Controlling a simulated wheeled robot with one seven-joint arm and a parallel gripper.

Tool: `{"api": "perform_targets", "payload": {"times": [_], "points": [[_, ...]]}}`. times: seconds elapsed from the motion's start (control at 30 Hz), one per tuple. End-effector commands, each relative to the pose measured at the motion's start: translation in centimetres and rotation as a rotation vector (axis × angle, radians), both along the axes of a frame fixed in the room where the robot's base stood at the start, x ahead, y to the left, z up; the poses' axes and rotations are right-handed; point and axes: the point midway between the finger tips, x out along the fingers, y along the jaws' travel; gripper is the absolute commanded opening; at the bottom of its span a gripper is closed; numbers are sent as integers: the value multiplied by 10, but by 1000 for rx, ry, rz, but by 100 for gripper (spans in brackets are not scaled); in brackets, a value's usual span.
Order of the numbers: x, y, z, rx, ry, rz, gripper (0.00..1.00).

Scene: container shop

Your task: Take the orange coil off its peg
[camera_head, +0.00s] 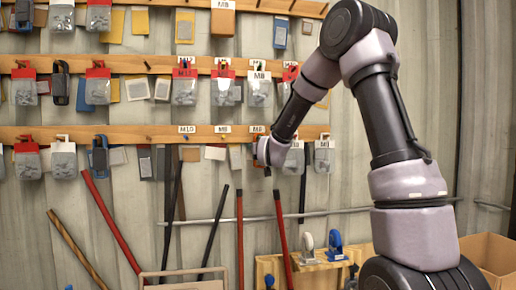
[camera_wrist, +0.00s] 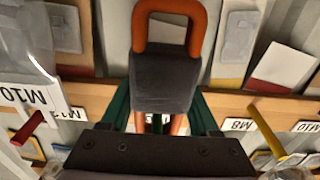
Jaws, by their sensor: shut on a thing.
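The orange coil (camera_wrist: 196,42) shows in the wrist view as an orange loop with a dark grey band (camera_wrist: 162,84) around its middle. The green fingers of my gripper (camera_wrist: 162,97) are shut on it, one on each side of the grey band. A small green peg (camera_wrist: 157,122) shows between the coil's two lower orange strands. Whether the coil still rests on this peg cannot be told. In the head view my gripper (camera_head: 267,163) is at the lowest wooden rail, and it mostly hides the coil.
The wooden rail (camera_wrist: 90,92) crosses behind the coil, with a red peg (camera_wrist: 28,128) to the left and a yellow peg (camera_wrist: 267,132) to the right. Bags (camera_head: 64,160) hang along the rails. Long-handled tools (camera_head: 240,240) lean below. A cardboard box (camera_head: 490,258) stands at lower right.

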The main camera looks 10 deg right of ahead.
Motion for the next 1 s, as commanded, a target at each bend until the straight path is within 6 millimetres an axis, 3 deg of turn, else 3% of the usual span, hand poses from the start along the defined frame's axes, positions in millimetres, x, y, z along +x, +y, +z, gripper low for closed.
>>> {"api": "perform_targets", "payload": {"times": [0.47,1.0], "points": [[-1,0,7,-1,-3,1,0],[-32,1,11,-1,-4,1,0]]}}
